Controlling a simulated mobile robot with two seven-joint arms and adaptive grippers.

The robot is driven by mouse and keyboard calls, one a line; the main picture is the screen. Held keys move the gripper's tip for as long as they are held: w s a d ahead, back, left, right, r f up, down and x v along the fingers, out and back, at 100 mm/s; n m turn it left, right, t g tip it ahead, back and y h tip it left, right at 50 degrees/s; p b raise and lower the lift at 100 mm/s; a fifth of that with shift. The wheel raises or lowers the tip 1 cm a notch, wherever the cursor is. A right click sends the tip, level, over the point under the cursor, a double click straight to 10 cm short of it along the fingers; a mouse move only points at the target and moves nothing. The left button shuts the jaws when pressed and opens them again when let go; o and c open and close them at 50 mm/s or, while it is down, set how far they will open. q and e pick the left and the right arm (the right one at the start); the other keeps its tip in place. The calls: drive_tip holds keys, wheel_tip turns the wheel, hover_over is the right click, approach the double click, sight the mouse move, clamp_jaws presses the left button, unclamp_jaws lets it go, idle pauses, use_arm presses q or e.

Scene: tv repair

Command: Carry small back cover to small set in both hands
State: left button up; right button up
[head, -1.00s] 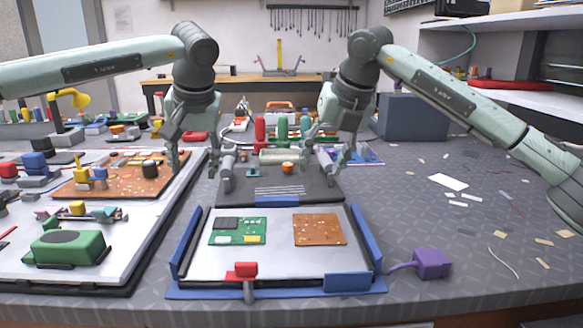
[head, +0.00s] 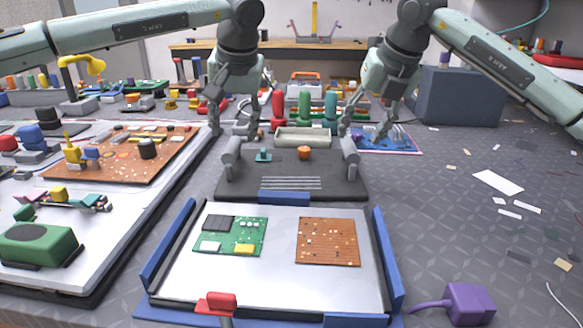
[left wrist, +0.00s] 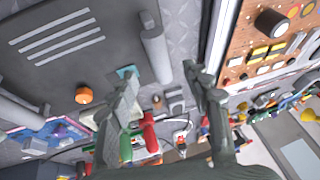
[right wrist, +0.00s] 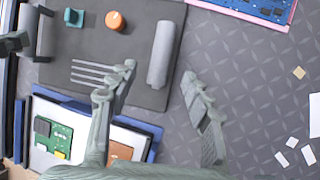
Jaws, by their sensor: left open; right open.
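The small back cover (head: 272,186) is a dark grey panel lying flat behind the small set, with a grey handle on each side, an orange knob and slots. The small set (head: 281,278) is a pale tray with blue rims, holding a green board (head: 230,236) and a brown board (head: 328,242). My left gripper (head: 235,128) is open at the far end of the left handle (left wrist: 155,55), which shows between its fingertips. My right gripper (head: 364,133) is open near the right handle (right wrist: 160,55), which appears between its fingertips. Neither visibly touches its handle.
A large set (head: 120,225) with a brown board lies to the left. Red and green cylinders (head: 304,108) and a pale tray (head: 302,137) stand behind the cover. A purple block (head: 468,303) lies front right.

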sight(233, 144)
use_arm(q)
drive_tip(key=x, duration=0.7)
drive_tip(key=shift+w+f, duration=0.1)
use_arm(e)
drive_tip(key=x, duration=0.7)
drive_tip(key=shift+w+f, duration=0.1)
drive_tip(key=shift+f, duration=0.05)
use_arm(q)
clamp_jaws()
use_arm(e)
clamp_jaws()
